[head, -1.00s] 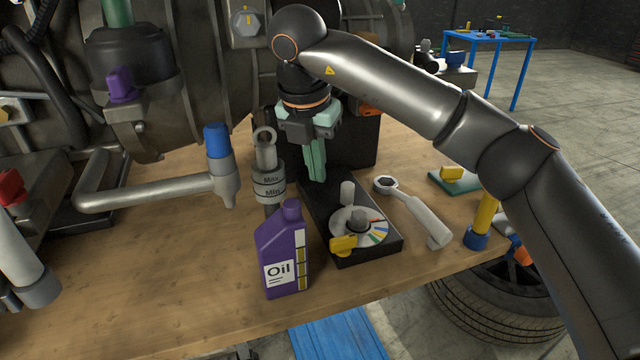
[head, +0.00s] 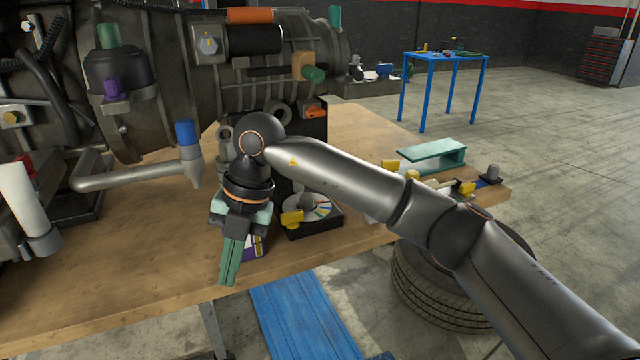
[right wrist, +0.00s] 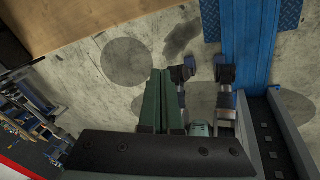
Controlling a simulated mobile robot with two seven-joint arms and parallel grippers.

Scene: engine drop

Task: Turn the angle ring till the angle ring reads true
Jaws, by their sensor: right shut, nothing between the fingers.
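The angle ring (head: 322,207) is a pale dial with coloured wedges, a grey knob and a yellow tab (head: 291,218). It lies on a black base (head: 318,231) on the workbench. My arm hides part of the base's far end, and the ring's reading is too small to make out. My right gripper (head: 229,278) is shut and empty, pointing down to the left of the ring, apart from it and near the bench's front edge. Its green fingers (right wrist: 160,100) are together in the right wrist view, with floor beyond. My left gripper is not in view.
The purple oil bottle (head: 260,246) is mostly hidden behind my right gripper. A large engine (head: 190,80) fills the back left. A teal bracket (head: 436,152) and small tools lie on the bench's right end. The front left of the wooden bench (head: 130,260) is clear.

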